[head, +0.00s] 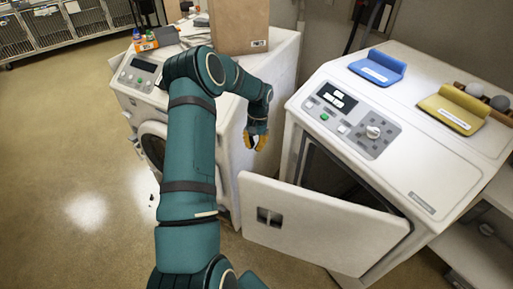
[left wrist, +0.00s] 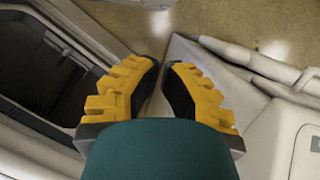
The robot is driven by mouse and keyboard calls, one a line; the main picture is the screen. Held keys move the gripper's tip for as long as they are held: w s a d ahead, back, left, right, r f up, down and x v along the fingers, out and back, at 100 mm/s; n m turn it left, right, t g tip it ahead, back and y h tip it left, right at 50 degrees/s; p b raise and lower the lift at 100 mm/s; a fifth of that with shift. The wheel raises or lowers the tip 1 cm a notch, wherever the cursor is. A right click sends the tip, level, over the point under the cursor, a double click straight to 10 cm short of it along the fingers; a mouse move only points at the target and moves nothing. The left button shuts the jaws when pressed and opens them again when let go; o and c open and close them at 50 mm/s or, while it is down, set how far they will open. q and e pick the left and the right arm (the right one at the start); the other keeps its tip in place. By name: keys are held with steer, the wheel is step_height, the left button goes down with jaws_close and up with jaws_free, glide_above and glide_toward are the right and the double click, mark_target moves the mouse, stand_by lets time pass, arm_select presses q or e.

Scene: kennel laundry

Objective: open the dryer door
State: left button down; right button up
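The white dryer (head: 400,130) stands at the right in the head view. Its door (head: 320,225) is ajar, swung outward with its right edge by the machine and its recessed handle (head: 270,217) near the free left edge. A dark gap of the dryer opening (head: 335,175) shows behind it. My left gripper (head: 256,141), with yellow fingers, points down between the two machines, above and behind the door's free edge, apart from the handle. In the left wrist view its fingertips (left wrist: 164,66) are apart with nothing between them. My right gripper is not in view.
A white washer (head: 225,120) with a round door stands left of the dryer, a cardboard box (head: 238,25) on top. The floor (head: 70,150) at left is clear; cages line the back.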

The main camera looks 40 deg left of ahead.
arm_select(q)
steer(key=s+d+f, duration=0.2)
steer(key=s+f, duration=0.3)
steer(key=f, duration=0.2)
steer(key=shift+d+f+b, duration=0.2)
steer(key=shift+f+b, duration=0.1)
steer(key=shift+f, duration=0.05)
steer(key=shift+s, duration=0.1)
